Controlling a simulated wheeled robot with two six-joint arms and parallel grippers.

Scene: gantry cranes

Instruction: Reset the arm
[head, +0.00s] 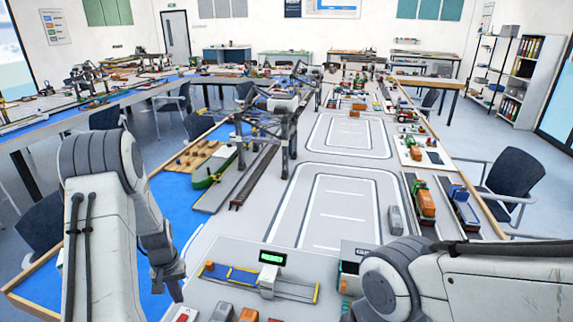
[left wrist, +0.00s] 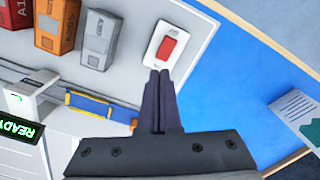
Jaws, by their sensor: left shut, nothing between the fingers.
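My left gripper (head: 175,292) hangs at the lower left of the head view, over the near left corner of the table. In the left wrist view its two dark fingers (left wrist: 159,74) are pressed together with nothing between them. Their tips point at a red rocker switch on a white plate (left wrist: 167,47) and overlap its lower edge in the picture; I cannot tell whether they touch it. The switch (head: 185,315) also shows at the bottom of the head view. My right arm enters the head view from the right, but its gripper is not visible.
Grey (left wrist: 100,39), orange (left wrist: 57,25) and red (left wrist: 15,14) container blocks stand beside the switch. A small gantry with a green display (head: 271,258) stands on the grey panel. A blue water strip (head: 178,205) runs along the left, with a green boat (head: 208,178) and a crane (head: 283,125) beyond.

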